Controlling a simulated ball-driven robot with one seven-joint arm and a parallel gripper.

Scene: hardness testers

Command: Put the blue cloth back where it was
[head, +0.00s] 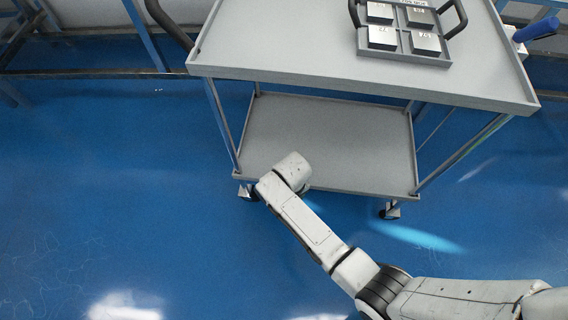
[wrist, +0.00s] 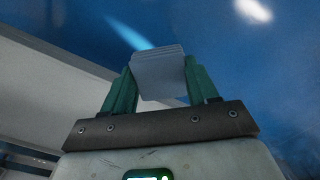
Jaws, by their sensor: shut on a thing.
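In the wrist view my gripper (wrist: 162,78) has its two green fingers shut on a pale blue-grey folded bundle with layered edges, which looks like the folded cloth (wrist: 160,72). It sits between the fingers, clear of the blue floor behind it. In the head view my arm reaches to the front of the trolley's lower shelf. My gripper and the cloth are hidden there behind the arm's end. No other cloth shows in either view.
The grey trolley's top (head: 300,55) carries a handled tray (head: 403,57) with several metal blocks at the back right. A blue handle (head: 537,30) shows at the right edge. The lower shelf (head: 330,135) looks bare. Blue floor (head: 120,190) is open to the left.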

